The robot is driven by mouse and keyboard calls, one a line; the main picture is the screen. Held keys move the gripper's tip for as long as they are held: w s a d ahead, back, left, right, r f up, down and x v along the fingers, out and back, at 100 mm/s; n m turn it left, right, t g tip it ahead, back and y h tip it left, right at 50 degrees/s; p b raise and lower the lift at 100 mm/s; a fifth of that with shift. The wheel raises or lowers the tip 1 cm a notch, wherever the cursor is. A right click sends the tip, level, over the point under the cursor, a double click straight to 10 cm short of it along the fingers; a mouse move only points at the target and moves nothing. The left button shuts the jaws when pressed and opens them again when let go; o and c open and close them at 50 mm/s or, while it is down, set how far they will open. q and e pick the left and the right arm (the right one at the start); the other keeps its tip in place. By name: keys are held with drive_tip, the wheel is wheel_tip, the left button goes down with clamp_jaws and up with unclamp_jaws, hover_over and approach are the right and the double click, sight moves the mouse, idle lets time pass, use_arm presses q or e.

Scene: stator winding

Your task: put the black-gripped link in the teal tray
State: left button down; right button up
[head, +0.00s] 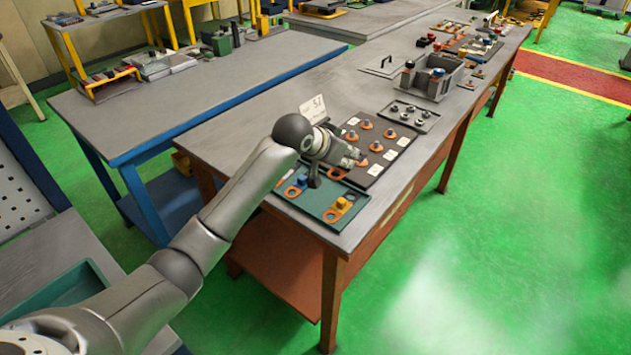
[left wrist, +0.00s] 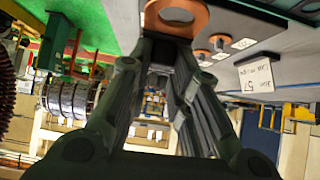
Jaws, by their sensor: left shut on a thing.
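My left gripper (head: 350,157) is over the near edge of the dark board, just behind the teal tray (head: 327,214). In the left wrist view its fingers (left wrist: 170,34) close on a link whose copper ring end (left wrist: 178,17) shows at the top. A copper end (head: 337,173) shows below the gripper in the head view. The tray holds a blue-gripped link (head: 300,182) at the left and a yellow-gripped link (head: 341,205) at the right. My right gripper is not in view.
The dark board (head: 384,160) carries several copper links and white labels. A white sign (head: 313,109) stands at its left. Behind are a small tray of metal parts (head: 408,116) and a grey bin (head: 431,78). The bench (head: 240,140) is bare to the left.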

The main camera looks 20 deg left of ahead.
use_arm(q)
drive_tip(key=a+f, duration=0.1)
drive_tip(key=s+a+f, duration=0.1)
drive_tip(key=a+f, duration=0.1)
drive_tip(key=a+f+p, duration=0.1)
drive_tip(key=a+f, duration=0.1)
drive_tip(key=shift+s, duration=0.3)
drive_tip(key=shift+s+a+f, duration=0.15)
drive_tip(key=shift+a+f, duration=0.25)
drive_tip(key=shift+f, duration=0.2)
drive_tip(key=f, duration=0.2)
drive_tip(key=f+p, duration=0.1)
drive_tip(key=shift+s+a, duration=0.1)
drive_tip(key=shift+a, duration=0.15)
drive_tip(key=shift+f, duration=0.3)
drive_tip(key=c, duration=1.3)
unclamp_jaws()
